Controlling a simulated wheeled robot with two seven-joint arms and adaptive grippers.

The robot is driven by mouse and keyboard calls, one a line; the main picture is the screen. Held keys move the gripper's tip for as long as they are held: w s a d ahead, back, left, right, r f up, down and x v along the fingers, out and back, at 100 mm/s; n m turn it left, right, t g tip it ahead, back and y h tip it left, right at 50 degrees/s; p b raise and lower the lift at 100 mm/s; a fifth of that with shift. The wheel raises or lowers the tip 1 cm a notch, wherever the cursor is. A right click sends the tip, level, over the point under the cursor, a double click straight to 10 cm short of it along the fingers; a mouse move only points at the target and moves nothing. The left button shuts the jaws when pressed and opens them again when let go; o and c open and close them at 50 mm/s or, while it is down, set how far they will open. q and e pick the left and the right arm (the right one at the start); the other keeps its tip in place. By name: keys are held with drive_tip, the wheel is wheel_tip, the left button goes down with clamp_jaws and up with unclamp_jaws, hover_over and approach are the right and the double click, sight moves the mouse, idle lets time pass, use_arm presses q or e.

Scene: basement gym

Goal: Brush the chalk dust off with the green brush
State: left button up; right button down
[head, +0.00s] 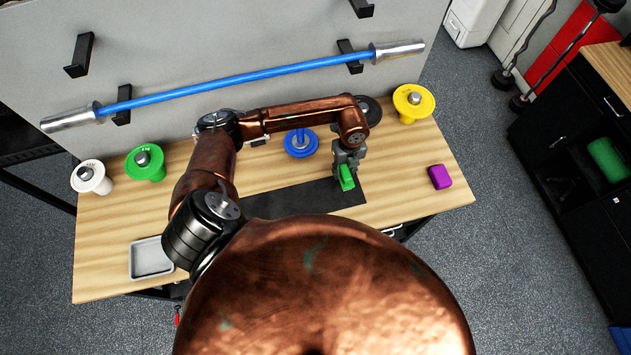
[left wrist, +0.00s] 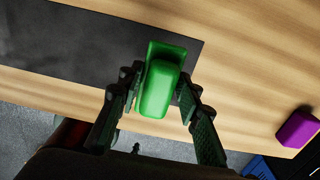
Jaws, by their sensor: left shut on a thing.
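The green brush (head: 346,178) is held in my left gripper (head: 345,168), over the right part of the black mat on the table. In the left wrist view the green brush (left wrist: 158,88) sits between the two fingers of the left gripper (left wrist: 160,105), near the dark mat's edge. Its underside is hidden, so I cannot tell whether it touches the mat. The dark mat (head: 290,200) lies along the table's front and is partly hidden by my body. I cannot make out chalk dust on its visible part. My right gripper is not in view.
A purple block (head: 440,177) lies right of the mat. A grey tray (head: 151,258) is at the front left. White (head: 90,177), green (head: 146,163), blue (head: 301,143) and yellow (head: 413,103) weight plates stand along the back. A blue bar (head: 240,79) hangs on the wall panel.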

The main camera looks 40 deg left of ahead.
use_arm(q)
drive_tip(key=shift+r+p, duration=0.4)
drive_tip(key=shift+r, duration=0.6)
